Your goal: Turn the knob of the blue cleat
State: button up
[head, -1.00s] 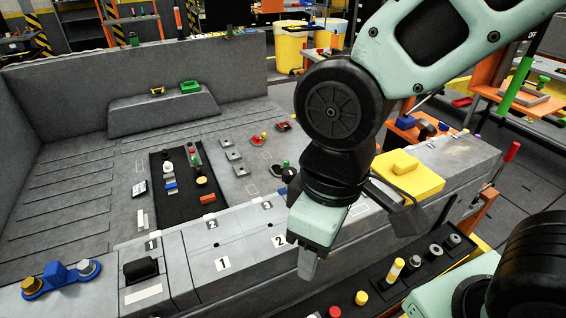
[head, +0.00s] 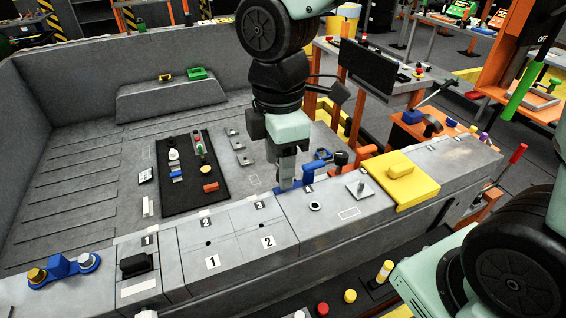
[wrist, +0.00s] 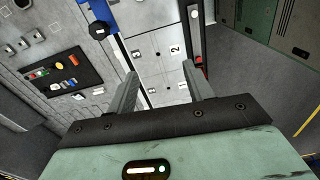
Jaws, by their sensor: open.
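The blue cleat (head: 316,167) is on the rail at the bed's near right edge, partly hidden behind my gripper in the head view. A dark knob (head: 341,158) shows beside it. In the wrist view the blue cleat (wrist: 98,10) is at the top, cut by the frame, with a black knob (wrist: 98,30) on it. My gripper (head: 287,184) points down just left of the cleat in the head view. In the wrist view its two fingers (wrist: 162,84) are apart, with nothing between them. The knob lies outside the fingers, beyond the left one.
A blue bracket (head: 62,267) with orange and grey knobs sits at the far left of the rail. A yellow cover (head: 402,178) is to the right. A black mat (head: 187,192) with small parts lies on the bed. Numbered panels (head: 235,236) lie left of the gripper.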

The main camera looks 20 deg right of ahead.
jog(key=w+d+r+n+p, duration=0.2)
jog(key=w+d+n, duration=0.1)
jog(key=w+n, duration=0.15)
jog(key=w+d+r+n+p, duration=0.1)
jog(key=w+d+r+n, duration=0.15)
jog(key=w, duration=0.35)
jog(key=shift+n, duration=0.5)
jog(key=f+p, duration=0.1)
jog(key=f, duration=0.8)
jog(key=f+p, duration=0.1)
jog(key=f, duration=0.7)
jog(key=shift+w+f, duration=0.2)
jog(key=shift+f, duration=0.15)
jog(key=c, duration=1)
